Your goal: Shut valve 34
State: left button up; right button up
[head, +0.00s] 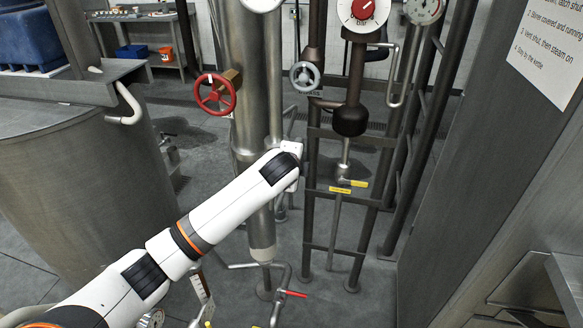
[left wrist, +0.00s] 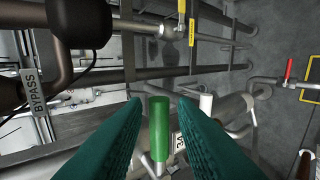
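A green valve handle (left wrist: 159,122) stands out toward the camera in the left wrist view. A white tag (left wrist: 180,143) beside it reads what looks like 34, partly covered by a finger. My left gripper (left wrist: 160,108) has its two teal fingers apart, one on each side of the green handle, with visible gaps; I cannot tell how deep the handle sits between them. In the head view my left arm reaches in from the lower left to the pipe rack, and its fingers are hidden behind the wrist. My right gripper is in neither view.
A red handwheel (head: 215,94) and a grey handwheel (head: 304,77) stand above the arm. A dark bulb (head: 350,120) hangs on a pipe at right. A red lever (head: 293,294) is low down. A steel vessel (head: 95,195) fills the left. A BYPASS tag (left wrist: 35,90) hangs nearby.

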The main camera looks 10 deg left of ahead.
pick_arm(q)
jog(key=v, duration=0.6)
jog(key=shift+s+b, duration=0.3)
jog(key=shift+b, duration=0.15)
jog(key=shift+r, duration=0.1)
jog(key=s+a+f+n+g+b, duration=0.1)
jog(key=a+f+n, duration=0.15)
jog(key=f, duration=0.95)
jog(key=s+a+f+n+g, duration=0.1)
jog(key=a+f+n+g, duration=0.15)
jog(key=f, duration=1.05)
jog(key=s+a+f+n+g, duration=0.1)
jog(key=s+f+n, duration=0.1)
jog(key=s+f, duration=0.45)
jog(key=s+a+f+n, duration=0.1)
jog(key=s+f+n, duration=0.15)
jog(key=f, duration=0.75)
jog(key=s+a+f+n+g+b, duration=0.1)
jog(key=s+f+n, duration=0.1)
jog(key=s+f, duration=0.65)
jog(key=s+a+f+n+g, duration=0.15)
jog(key=s+f, duration=0.45)
jog(key=s, duration=0.6)
jog(key=s+a+f+n+g+b, duration=0.1)
jog(key=s+f+g, duration=0.1)
jog(key=s+f, duration=0.65)
jog(key=s+f+n+g, duration=0.1)
jog(key=s+f+n, duration=0.1)
jog(key=s, duration=1.4)
jog(key=shift+s, duration=0.2)
